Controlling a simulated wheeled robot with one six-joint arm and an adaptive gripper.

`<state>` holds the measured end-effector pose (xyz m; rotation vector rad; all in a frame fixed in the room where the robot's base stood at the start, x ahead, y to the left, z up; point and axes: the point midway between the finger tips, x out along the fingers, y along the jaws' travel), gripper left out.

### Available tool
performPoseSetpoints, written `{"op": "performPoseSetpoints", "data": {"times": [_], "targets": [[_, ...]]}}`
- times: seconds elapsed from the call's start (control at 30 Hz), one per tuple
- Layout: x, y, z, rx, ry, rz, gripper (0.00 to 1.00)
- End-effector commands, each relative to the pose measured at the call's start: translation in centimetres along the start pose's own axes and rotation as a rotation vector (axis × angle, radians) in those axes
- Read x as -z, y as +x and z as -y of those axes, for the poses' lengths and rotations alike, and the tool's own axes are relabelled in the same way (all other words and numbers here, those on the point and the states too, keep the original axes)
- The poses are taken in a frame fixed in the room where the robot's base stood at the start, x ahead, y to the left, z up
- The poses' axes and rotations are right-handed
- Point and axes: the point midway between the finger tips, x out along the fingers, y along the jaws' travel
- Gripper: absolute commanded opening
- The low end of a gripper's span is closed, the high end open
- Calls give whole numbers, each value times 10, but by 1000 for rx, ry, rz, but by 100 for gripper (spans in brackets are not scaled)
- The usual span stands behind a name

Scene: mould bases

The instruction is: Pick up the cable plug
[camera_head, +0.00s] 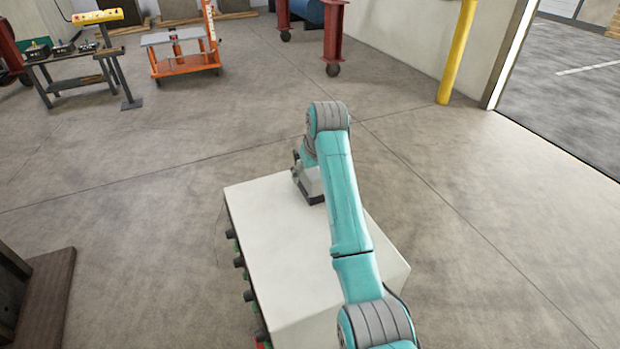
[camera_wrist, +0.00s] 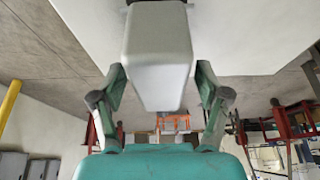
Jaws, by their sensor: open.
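The cable plug looks like a light grey block with a dark base; in the head view the cable plug (camera_head: 310,181) stands on the far left part of a white box top (camera_head: 270,240). My gripper (camera_wrist: 162,72) is open, with one green finger on each side of the plug. Narrow gaps seem to show between fingers and plug; contact cannot be told. In the head view my arm hides most of the gripper and part of the plug.
Several dark fittings (camera_head: 238,262) stick out along the box's left side. The rest of the box top is bare. An orange cart (camera_head: 184,60), a dark workbench (camera_head: 75,75) and a yellow post (camera_head: 456,55) stand farther back.

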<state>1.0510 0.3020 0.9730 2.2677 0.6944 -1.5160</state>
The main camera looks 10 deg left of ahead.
Motion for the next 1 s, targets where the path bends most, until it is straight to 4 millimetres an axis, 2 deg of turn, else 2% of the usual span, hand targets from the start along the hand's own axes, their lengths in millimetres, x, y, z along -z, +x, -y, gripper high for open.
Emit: {"op": "performPoseSetpoints", "data": {"times": [0.17,0.2,0.5,0.8,1.0], "targets": [[0,0,0,0,0,0,75],[0,0,0,0,0,0,72],[0,0,0,0,0,0,0],[2,-3,0,0,0,-2,0],[12,-25,0,-1,-1,-5,0]]}}
